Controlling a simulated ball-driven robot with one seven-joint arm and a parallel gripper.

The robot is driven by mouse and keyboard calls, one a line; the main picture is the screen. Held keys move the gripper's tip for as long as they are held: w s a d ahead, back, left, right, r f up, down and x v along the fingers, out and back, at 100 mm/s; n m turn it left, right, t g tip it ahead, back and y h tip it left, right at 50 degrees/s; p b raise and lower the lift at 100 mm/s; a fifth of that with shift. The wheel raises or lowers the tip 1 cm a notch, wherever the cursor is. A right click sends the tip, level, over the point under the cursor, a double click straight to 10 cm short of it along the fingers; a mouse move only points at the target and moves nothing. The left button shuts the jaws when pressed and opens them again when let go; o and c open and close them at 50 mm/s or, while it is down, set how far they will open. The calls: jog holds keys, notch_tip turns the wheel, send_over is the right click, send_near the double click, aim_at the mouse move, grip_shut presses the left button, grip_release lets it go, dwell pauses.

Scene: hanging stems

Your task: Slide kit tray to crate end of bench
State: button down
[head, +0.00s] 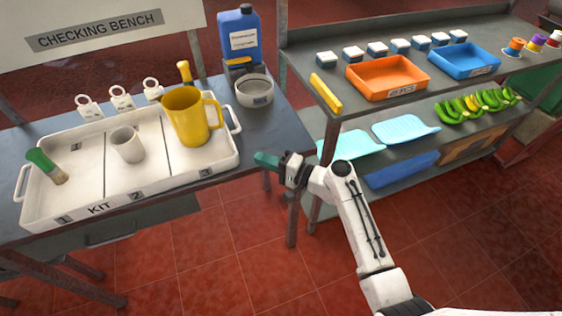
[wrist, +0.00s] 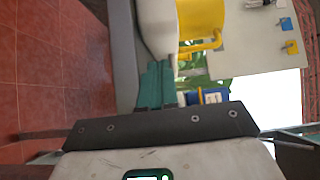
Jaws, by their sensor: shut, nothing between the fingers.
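The white kit tray (head: 100,208) lies on the dark bench (head: 268,132), with sections marked 1, 2 and 3. A green-handled brush (head: 46,166) is in section 1, a white cup (head: 128,144) in section 2 and a yellow jug (head: 188,117) in section 3. My gripper (head: 262,159) has teal fingers, shut and empty, by the bench's right front edge, to the right of the tray's right end. In the wrist view the fingers (wrist: 156,84) point at the tray's pale wall (wrist: 156,25), with the jug (wrist: 203,18) beyond; I cannot tell whether they touch it.
A blue bottle (head: 240,35) and a grey bowl (head: 254,90) stand at the bench's back right. White tags (head: 121,98) stand behind the tray. A shelf unit to the right holds an orange tray (head: 388,78) and a blue tray (head: 464,61). Red floor lies open in front.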

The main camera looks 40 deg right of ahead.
aim_at(180, 183)
jog(key=shift+w+a+p, duration=0.2)
jog(key=shift+a, duration=0.6)
jog(key=shift+w+a+p, duration=0.15)
jog(key=shift+w+a, duration=0.05)
jog(key=shift+a, duration=0.55)
jog(key=shift+w+a+f, duration=0.1)
jog(key=shift+a, duration=0.2)
jog(key=w+a, duration=0.2)
jog(key=a, duration=0.4)
jog(key=w+a+b, duration=0.1)
jog(key=w+a, duration=0.1)
jog(key=a, duration=0.3)
jog(key=w+a+b, duration=0.1)
jog(key=w+a, duration=0.1)
jog(key=a, duration=0.4)
jog(key=shift+w+a, duration=0.2)
jog(key=shift+a, duration=0.1)
